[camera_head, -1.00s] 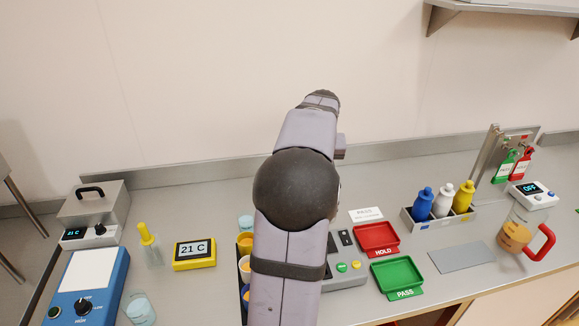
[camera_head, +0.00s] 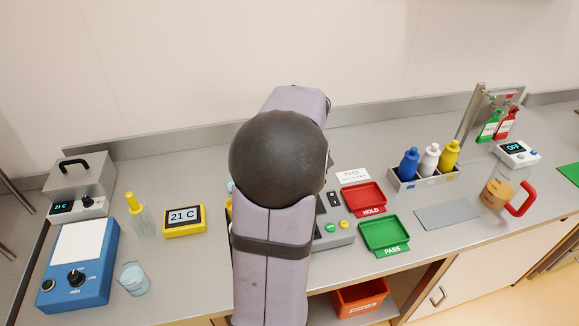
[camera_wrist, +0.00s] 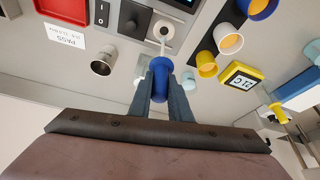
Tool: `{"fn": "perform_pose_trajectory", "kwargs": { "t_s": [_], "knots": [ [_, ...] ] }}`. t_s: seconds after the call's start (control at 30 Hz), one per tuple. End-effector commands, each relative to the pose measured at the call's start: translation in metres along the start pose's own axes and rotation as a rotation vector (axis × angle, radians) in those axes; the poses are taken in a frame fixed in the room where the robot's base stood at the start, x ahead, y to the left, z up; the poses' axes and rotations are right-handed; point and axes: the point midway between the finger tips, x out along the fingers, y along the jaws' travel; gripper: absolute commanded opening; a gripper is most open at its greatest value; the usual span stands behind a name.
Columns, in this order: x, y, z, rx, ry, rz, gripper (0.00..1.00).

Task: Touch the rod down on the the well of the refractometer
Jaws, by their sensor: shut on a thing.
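My gripper (camera_wrist: 158,75) is shut on the blue handle of the rod (camera_wrist: 158,85) in the wrist view. The thin pale rod shaft points away from the jaws toward the round pale-rimmed well (camera_wrist: 164,27) of the grey refractometer (camera_wrist: 133,58). The shaft's end overlaps the near side of the well's rim in the picture; I cannot tell whether it touches. In the head view my arm hides the gripper, the rod and the well. Only the right part of the refractometer (camera_head: 335,240) shows there, with a green and a yellow button.
Bottles stand in a rack (camera_head: 424,178). A glass beaker (camera_head: 133,279) stands at left.

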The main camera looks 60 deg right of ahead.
Motion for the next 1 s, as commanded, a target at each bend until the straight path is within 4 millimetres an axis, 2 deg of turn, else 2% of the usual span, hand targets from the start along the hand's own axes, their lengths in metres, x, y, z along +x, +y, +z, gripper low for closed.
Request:
{"fn": "perform_pose_trajectory", "kwargs": {
  "t_s": [0.5, 1.0],
  "knots": [
    [0.031, 0.000, 0.013, 0.001, 0.000, 0.001, 0.01],
    [0.033, 0.000, 0.014, 0.001, 0.000, 0.001, 0.01]
  ]
}}
